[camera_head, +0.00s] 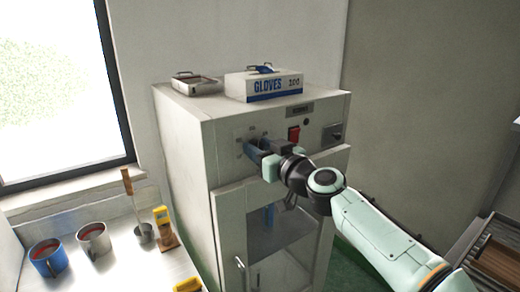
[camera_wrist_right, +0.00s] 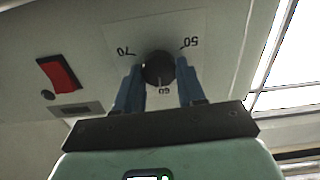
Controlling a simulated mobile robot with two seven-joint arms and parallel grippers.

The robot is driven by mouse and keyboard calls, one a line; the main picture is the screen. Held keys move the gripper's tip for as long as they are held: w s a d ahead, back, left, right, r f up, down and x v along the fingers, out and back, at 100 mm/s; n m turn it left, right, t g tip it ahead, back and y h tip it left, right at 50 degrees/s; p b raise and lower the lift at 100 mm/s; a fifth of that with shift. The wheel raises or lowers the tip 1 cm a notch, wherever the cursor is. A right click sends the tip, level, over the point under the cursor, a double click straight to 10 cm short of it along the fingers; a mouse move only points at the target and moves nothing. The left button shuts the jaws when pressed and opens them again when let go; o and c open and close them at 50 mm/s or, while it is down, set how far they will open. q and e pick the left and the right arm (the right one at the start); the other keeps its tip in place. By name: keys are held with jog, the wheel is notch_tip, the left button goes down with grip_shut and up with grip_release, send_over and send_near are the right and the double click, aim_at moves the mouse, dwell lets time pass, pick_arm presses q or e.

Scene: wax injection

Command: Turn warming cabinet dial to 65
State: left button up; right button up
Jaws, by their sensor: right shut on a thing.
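The warming cabinet (camera_head: 180,140) is a pale box with a control panel at the top of its front. Its round black dial (camera_wrist_right: 158,68) shows in the right wrist view, with the marks 50, 60 and 70 upside down around it. The dial's pale pointer line appears to lie near the 60 mark. My right gripper (camera_head: 257,151) is at the left part of the panel and hides the dial in the head view. In the right wrist view its blue fingers (camera_wrist_right: 160,76) are on either side of the dial, shut on it. My left gripper is not in view.
A red switch (camera_head: 294,135) and a dark latch (camera_head: 332,134) are on the panel's right. A glove box (camera_head: 277,85) and metal tray (camera_head: 197,86) sit on top. Blue (camera_head: 48,258) and grey (camera_head: 94,240) mugs stand on the left table. The cabinet door below has a window.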

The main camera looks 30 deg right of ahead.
jog(key=m, duration=0.5)
jog(key=shift+d, duration=0.1)
jog(key=m, duration=0.5)
jog(key=shift+d, duration=0.1)
jog(key=shift+m, duration=0.4)
jog(key=o, duration=1.1)
jog(key=shift+c, duration=0.2)
jog(key=shift+b, duration=0.3)
jog(key=s+d+b, duration=0.1)
jog(key=s+b, duration=0.2)
jog(key=s, duration=1)
jog(key=shift+s, duration=0.15)
jog(key=shift+f, duration=0.1)
